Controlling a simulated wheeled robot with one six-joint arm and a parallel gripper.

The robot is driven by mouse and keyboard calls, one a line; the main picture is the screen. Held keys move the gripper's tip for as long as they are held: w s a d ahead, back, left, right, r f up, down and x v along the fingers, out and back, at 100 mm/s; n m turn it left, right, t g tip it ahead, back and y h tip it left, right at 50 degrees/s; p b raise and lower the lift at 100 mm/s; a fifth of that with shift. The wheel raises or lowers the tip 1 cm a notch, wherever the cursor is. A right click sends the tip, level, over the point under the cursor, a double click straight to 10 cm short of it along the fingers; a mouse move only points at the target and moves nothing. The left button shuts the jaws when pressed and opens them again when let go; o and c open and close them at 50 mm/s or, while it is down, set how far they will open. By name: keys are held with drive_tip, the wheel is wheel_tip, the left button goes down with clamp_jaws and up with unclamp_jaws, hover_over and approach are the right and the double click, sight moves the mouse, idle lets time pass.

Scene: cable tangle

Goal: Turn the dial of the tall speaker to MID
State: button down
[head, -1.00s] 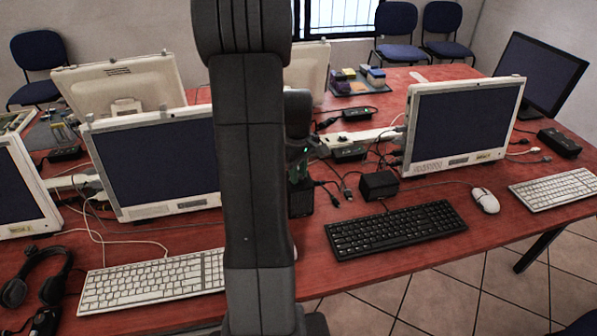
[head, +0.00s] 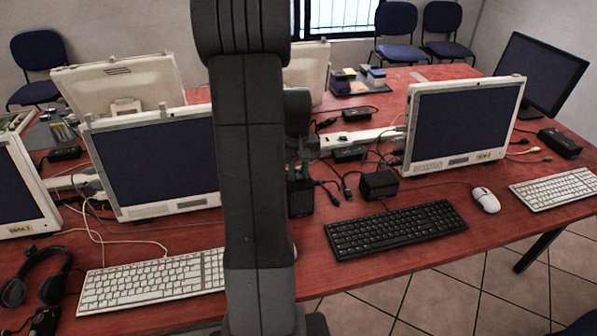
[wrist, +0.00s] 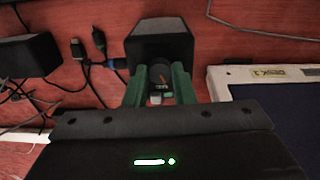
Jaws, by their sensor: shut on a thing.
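The tall speaker (head: 301,203) is a black box partly hidden behind my arm in the head view. In the wrist view the tall speaker (wrist: 160,42) is at top centre, its face towards my gripper. My gripper (wrist: 160,84) has green fingers on either side of the small dark dial (wrist: 161,76) and is shut on it. A thin orange mark shows on the dial. Small markings near it are too blurred to read, so I cannot tell the setting. My gripper (head: 299,172) also shows beside the arm in the head view.
A squat black box (head: 379,185) stands right of the tall speaker, with loose cables (wrist: 92,50) between them. A black keyboard (head: 395,229) lies in front. White monitors (head: 463,125) stand on both sides. A white power strip (head: 365,137) lies behind.

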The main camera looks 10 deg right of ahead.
sight(297, 176)
drive_tip(key=m, duration=0.5)
drive_tip(key=shift+m, duration=0.4)
idle(0.3)
drive_tip(key=c, duration=1.2)
unclamp_jaws()
wheel_tip(297, 176, up, 14)
drive_tip(key=shift+a, duration=0.15)
drive_tip(key=shift+w+f, duration=0.1)
wheel_tip(297, 176, down, 14)
drive_tip(key=shift+r, duration=0.1)
